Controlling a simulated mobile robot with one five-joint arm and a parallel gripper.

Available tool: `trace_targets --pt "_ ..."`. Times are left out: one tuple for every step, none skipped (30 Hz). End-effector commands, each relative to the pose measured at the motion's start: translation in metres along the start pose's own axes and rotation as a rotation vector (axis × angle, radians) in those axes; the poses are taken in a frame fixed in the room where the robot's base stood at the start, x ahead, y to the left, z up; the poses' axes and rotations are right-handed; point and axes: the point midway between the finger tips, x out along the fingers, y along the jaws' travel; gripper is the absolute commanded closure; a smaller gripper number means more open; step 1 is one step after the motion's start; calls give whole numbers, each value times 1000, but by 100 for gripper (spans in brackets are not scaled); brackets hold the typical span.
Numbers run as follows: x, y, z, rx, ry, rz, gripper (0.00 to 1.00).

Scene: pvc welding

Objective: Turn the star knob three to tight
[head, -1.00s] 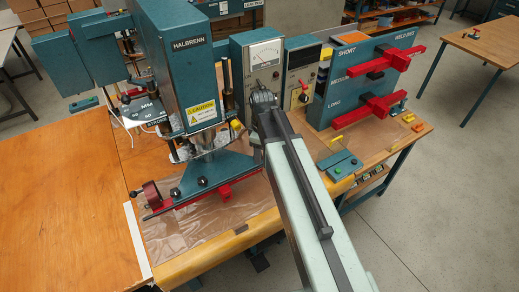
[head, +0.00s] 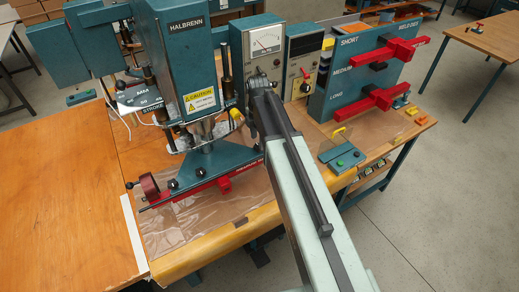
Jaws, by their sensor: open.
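The teal welding press (head: 190,60) stands on the bench, with its teal foot (head: 215,165) over a red bar (head: 240,171). Small dark knobs show on this foot, one at its left (head: 173,184) and another beside it (head: 200,172). They are too small to tell whether either is star-shaped, and I cannot tell which knob is number three. My pale arm reaches up from the lower right to a dark joint in front of the press's right side. My gripper does not show; it is hidden beyond that joint.
A teal rack labelled SHORT, MEDIUM and LONG (head: 345,75) holds red bars at the right. Clear sheet (head: 190,235) lies before the press.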

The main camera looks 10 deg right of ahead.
Motion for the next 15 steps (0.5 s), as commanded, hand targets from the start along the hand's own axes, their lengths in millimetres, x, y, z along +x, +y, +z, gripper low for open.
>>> trace_targets --pt "18 0 0 0 0 0 45" --pt "22 0 0 1 0 0 45" --pt "26 0 0 1 0 0 45" --pt "28 0 0 1 0 0 45" --pt "29 0 0 1 0 0 45" --pt "30 0 0 1 0 0 45" --pt "30 0 0 1 0 0 45" --pt "29 0 0 1 0 0 45" --pt "28 0 0 1 0 0 45" --pt "28 0 0 1 0 0 45" --pt "27 0 0 1 0 0 45" --pt "27 0 1 1 0 0 45" --pt "27 0 1 2 0 0 45" --pt "27 0 1 2 0 0 54" --pt "27 0 1 2 0 0 65"
